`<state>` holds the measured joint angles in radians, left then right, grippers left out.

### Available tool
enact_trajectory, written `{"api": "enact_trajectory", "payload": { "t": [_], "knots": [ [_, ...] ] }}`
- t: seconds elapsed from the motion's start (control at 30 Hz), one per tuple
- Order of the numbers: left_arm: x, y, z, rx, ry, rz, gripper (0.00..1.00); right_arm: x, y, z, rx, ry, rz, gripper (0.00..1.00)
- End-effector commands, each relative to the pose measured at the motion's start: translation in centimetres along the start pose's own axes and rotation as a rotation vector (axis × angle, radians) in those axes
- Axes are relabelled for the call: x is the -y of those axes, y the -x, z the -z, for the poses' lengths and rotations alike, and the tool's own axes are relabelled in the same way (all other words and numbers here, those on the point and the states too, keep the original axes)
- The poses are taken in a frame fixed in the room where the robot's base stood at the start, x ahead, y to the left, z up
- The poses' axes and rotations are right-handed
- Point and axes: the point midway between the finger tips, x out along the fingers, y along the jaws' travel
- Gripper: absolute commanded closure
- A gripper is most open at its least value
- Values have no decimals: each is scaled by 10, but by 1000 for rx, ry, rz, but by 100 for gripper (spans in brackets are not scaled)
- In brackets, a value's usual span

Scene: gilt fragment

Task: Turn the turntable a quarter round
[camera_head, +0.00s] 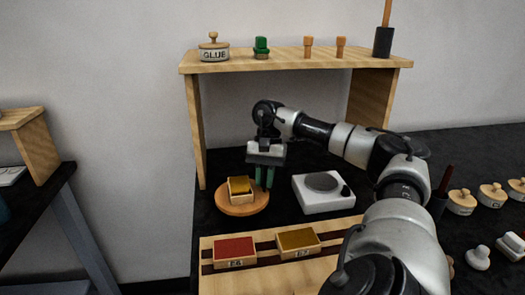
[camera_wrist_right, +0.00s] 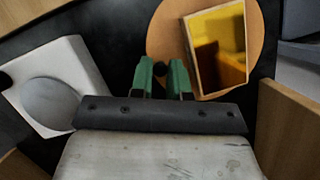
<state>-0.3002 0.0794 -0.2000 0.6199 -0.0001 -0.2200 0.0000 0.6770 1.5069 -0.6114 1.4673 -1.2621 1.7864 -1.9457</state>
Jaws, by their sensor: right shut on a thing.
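The turntable (camera_head: 235,208) is a round orange-brown wooden disc on the black bench, left of centre in the head view; it also shows in the right wrist view (camera_wrist_right: 165,32). A small wooden box with a gold, shiny inside (camera_head: 240,186) sits on it, and shows in the right wrist view (camera_wrist_right: 217,45). My right gripper (camera_head: 264,184) points down at the turntable's right edge. Its green fingers (camera_wrist_right: 164,75) are shut on the turntable's rim; the exact contact is hard to see. My left gripper is not in view.
A white device with a grey round plate (camera_head: 322,193) stands close right of the turntable. A wooden board with red (camera_head: 234,252) and gold (camera_head: 297,241) boxes lies in front. A wooden shelf (camera_head: 290,61) spans above, with a glue pot (camera_head: 213,49) and stoppers.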

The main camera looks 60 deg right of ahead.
Motion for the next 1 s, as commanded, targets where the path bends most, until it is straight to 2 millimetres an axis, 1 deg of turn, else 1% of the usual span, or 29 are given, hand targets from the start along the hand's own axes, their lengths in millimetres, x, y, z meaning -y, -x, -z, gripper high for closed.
{"api": "enact_trajectory", "payload": {
  "t": [0.37,0.4,0.43,0.67,0.77,0.87,1.0],
  "knots": [
    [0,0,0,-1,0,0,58,0,1,0,-3,0,1,100],
    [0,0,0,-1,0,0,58,0,1,0,-3,0,1,77],
    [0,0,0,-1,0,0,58,0,1,0,-3,0,1,73],
    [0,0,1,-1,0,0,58,0,0,0,-1,0,0,73],
    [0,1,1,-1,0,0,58,0,4,0,-1,1,1,73],
    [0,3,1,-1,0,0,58,1,16,0,-1,2,4,73],
    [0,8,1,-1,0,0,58,1,41,-1,-1,3,7,73]
  ]
}}
